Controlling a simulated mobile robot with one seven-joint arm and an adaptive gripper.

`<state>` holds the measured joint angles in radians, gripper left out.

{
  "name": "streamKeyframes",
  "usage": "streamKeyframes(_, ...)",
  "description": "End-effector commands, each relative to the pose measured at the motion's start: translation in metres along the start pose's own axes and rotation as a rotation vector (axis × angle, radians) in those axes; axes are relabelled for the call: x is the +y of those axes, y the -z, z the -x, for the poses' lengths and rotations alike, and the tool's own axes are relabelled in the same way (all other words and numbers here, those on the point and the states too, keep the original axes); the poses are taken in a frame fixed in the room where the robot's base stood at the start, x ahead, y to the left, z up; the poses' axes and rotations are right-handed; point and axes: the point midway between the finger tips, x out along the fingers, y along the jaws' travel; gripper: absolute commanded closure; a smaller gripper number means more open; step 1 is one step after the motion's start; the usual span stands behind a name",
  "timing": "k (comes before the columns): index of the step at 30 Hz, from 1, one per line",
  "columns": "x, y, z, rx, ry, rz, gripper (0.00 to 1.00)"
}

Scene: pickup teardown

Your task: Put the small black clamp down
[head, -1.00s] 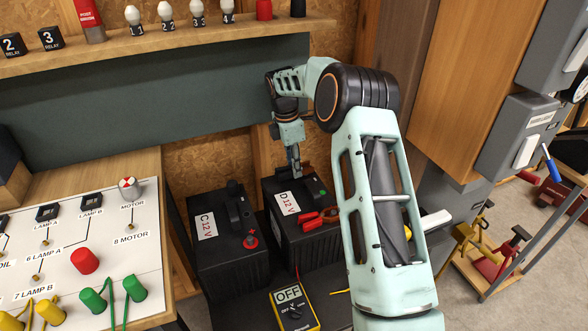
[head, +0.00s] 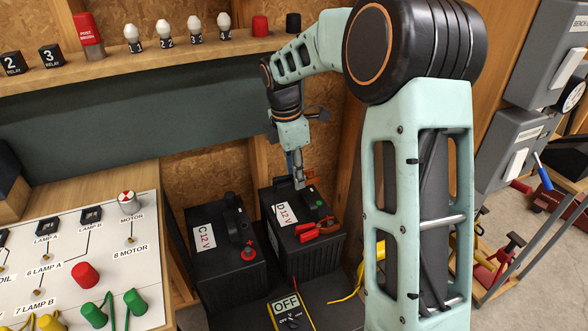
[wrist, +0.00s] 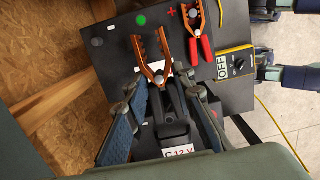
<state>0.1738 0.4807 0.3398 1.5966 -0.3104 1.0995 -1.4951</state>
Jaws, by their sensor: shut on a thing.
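My gripper (head: 298,181) is over the battery marked D (head: 318,257) in the head view. In the wrist view my gripper (wrist: 166,94) is shut on the black clamp (wrist: 172,116), with a finger on each side of its black handles. The clamp's open copper jaws point away from my gripper, over D's dark top. In the head view only a bit of orange jaw shows beside my fingers. I cannot tell whether the clamp touches the battery.
A red-handled clamp (head: 318,230) lies on battery D; it also shows in the wrist view (wrist: 200,45). Battery C (head: 228,262) stands to the left. A yellow meter (head: 290,318) is in front. A shelf (head: 150,45) with bulbs runs behind.

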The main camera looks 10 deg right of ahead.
Motion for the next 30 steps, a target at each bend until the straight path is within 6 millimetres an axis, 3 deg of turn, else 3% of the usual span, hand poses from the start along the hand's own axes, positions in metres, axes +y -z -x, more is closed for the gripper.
streamKeyframes(8, -0.018, 0.004, 0.009, 0.001, 0.001, -0.01, 1.0)
streamKeyframes(13, -0.024, 0.003, 0.01, 0.008, 0.01, -0.129, 1.0)
streamKeyframes(30, -0.056, 0.003, 0.009, 0.033, 0.112, -1.048, 1.0)
